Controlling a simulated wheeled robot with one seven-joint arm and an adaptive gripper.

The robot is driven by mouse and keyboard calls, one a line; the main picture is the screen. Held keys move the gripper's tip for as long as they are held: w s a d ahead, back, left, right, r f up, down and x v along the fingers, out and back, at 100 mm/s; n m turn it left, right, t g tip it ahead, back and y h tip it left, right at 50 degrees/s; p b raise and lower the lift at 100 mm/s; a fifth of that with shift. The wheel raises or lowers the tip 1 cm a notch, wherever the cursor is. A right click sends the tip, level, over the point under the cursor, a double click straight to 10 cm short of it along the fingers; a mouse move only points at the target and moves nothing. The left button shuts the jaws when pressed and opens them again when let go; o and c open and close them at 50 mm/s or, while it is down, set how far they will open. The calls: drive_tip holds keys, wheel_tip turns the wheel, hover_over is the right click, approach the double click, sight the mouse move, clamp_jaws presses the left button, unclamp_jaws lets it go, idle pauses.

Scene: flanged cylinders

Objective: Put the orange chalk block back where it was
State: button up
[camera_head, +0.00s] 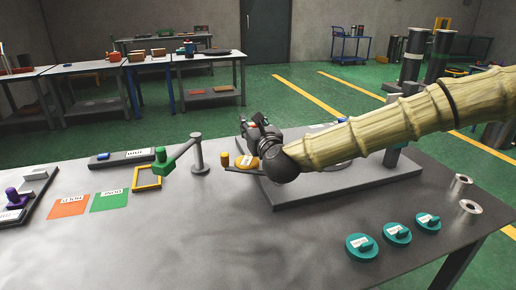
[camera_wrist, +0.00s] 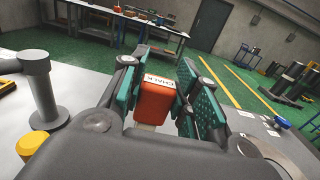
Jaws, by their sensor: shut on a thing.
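The orange chalk block (camera_wrist: 154,101), with a white CHALK label on its top, stands between the teal-padded fingers of my gripper (camera_wrist: 160,88) in the wrist view. My gripper is shut on it. In the head view my gripper (camera_head: 255,133) is above the grey table (camera_head: 180,235), near the left end of a raised grey plate (camera_head: 285,195). The block cannot be made out there, as the gripper and arm cover it.
A grey post with a green-ended arm (camera_head: 198,155) stands left of my gripper, near a yellow frame (camera_head: 147,179). Orange (camera_head: 69,206) and green (camera_head: 110,200) cards lie further left. Teal discs (camera_head: 397,234) and metal rings (camera_head: 461,184) are at right. The front middle is bare.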

drive_tip(key=shift+w+d+f, duration=0.35)
drive_tip(key=shift+w+f, duration=0.55)
drive_tip(key=shift+w, duration=1.75)
drive_tip(key=shift+w+d+f, duration=0.4)
drive_tip(key=shift+w+f, duration=0.55)
drive_tip(key=shift+w, duration=1.65)
drive_tip(key=shift+w+d+f, duration=0.35)
drive_tip(key=shift+w+f, duration=0.55)
drive_tip(key=shift+w, duration=1.75)
drive_tip(key=shift+f, duration=0.2)
drive_tip(key=o, duration=1)
drive_tip(key=shift+r, duration=0.1)
